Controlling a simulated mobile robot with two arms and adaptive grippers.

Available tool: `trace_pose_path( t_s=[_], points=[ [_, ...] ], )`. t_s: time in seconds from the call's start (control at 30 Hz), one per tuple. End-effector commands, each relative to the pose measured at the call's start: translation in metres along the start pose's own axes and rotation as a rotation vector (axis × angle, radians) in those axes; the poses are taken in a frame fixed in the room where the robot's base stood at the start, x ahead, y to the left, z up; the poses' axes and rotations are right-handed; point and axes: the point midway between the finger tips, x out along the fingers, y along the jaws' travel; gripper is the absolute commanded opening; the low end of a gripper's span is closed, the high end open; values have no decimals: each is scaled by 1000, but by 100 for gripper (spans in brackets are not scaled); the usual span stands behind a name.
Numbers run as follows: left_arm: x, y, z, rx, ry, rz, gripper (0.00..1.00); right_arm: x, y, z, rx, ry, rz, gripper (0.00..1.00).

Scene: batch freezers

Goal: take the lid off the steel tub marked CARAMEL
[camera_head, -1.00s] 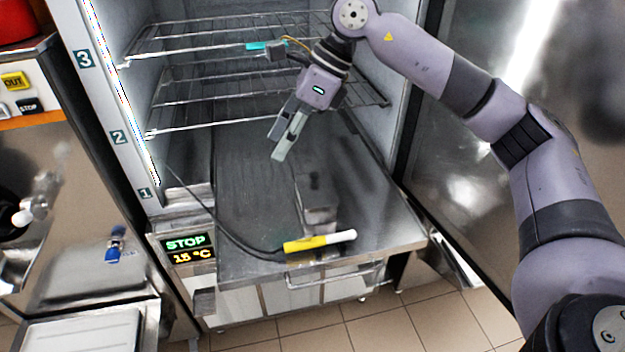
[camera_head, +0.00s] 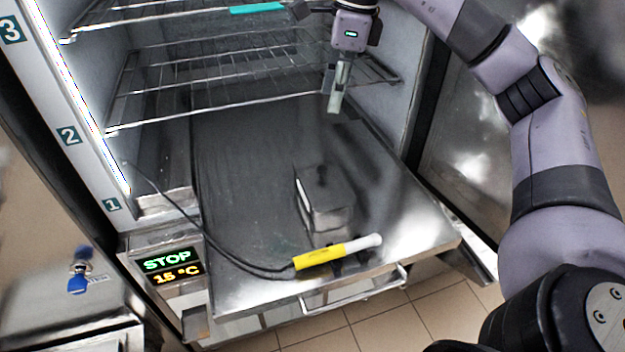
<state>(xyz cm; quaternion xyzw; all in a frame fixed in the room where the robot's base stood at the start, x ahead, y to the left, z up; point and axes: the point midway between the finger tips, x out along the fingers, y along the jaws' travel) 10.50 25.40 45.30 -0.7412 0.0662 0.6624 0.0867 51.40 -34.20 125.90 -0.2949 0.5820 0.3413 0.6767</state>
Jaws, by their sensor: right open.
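A small steel tub (camera_head: 333,219) stands on the freezer's bottom steel surface, right of the middle. Its lid (camera_head: 328,187) is on, with a dark knob-like spot on top. No CARAMEL marking is legible on it from here. My right gripper (camera_head: 336,104) hangs above and behind the tub, fingers pointing down, open and empty, apart from the lid. Its fingers overlap each other in this view. My left gripper is not in view.
A yellow and white probe (camera_head: 320,257) with a black cable lies just in front of the tub. Wire shelves (camera_head: 245,106) are above, with a turquoise item (camera_head: 257,8) on the upper one. The bottom surface left of the tub is clear.

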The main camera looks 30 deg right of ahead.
Motion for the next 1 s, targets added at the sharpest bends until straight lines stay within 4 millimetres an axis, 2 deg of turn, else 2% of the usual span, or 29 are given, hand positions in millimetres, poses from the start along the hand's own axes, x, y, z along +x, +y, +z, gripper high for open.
trace_pose_path(
  t_s=[0.03,0.13,0.3,0.63,0.87,1.0],
  points=[
    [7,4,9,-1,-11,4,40,9,0,-1,1,0,0,42],
    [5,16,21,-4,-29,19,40,16,0,-2,1,2,1,42],
    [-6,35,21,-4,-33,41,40,47,0,-2,1,5,3,42],
    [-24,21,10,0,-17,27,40,113,0,-1,0,2,3,42],
    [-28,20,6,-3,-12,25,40,131,0,-1,0,0,1,42],
    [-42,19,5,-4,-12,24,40,145,0,-4,0,3,3,42]
  ],
)
